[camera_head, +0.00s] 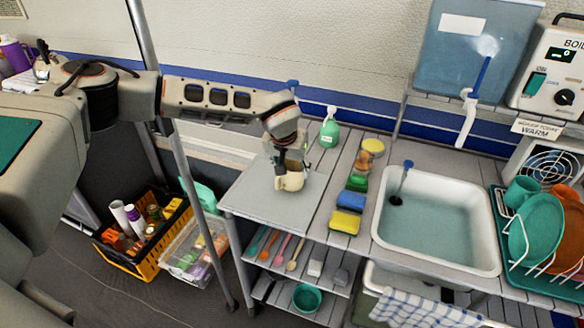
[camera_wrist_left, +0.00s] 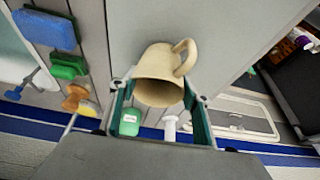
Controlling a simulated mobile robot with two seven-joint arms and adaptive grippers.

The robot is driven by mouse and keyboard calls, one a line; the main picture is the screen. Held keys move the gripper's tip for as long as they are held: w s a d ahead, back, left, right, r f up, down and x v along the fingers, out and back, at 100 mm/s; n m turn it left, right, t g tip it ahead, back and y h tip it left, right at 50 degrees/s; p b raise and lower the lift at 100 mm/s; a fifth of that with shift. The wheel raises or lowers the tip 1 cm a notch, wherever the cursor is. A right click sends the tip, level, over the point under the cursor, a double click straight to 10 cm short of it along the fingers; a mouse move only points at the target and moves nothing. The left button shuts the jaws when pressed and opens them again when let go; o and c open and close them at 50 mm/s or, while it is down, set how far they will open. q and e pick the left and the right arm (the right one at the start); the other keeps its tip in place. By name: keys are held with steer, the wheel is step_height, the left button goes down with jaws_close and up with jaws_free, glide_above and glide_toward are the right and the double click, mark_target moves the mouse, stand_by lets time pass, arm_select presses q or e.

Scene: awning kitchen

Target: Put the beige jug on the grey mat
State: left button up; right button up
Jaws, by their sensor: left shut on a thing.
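The beige jug (camera_head: 292,181) is at my left gripper (camera_head: 289,165), over the left part of the counter. In the left wrist view the jug (camera_wrist_left: 160,78) sits between the two fingers of my left gripper (camera_wrist_left: 158,95), its open mouth toward the camera and its handle at the upper right. My left gripper is shut on the jug. The grey mat (camera_head: 262,200) looks like the smooth grey area on the counter beneath the jug. I cannot tell whether the jug touches it. My right gripper is not in view.
A blue sponge (camera_head: 351,200), a yellow sponge (camera_head: 345,222) and brushes lie to the right, before the sink (camera_head: 436,222). A metal post (camera_head: 200,205) stands left of the counter. Crates are on the floor.

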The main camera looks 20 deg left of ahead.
arm_select(q)
steer(key=o, duration=1.2)
steer(key=shift+f, duration=0.1)
steer(key=shift+r, duration=0.4)
steer(key=v, duration=1.1)
steer(key=shift+s+r+b, duration=0.25)
steer(key=shift+s+b, duration=0.05)
steer(key=shift+b, duration=0.05)
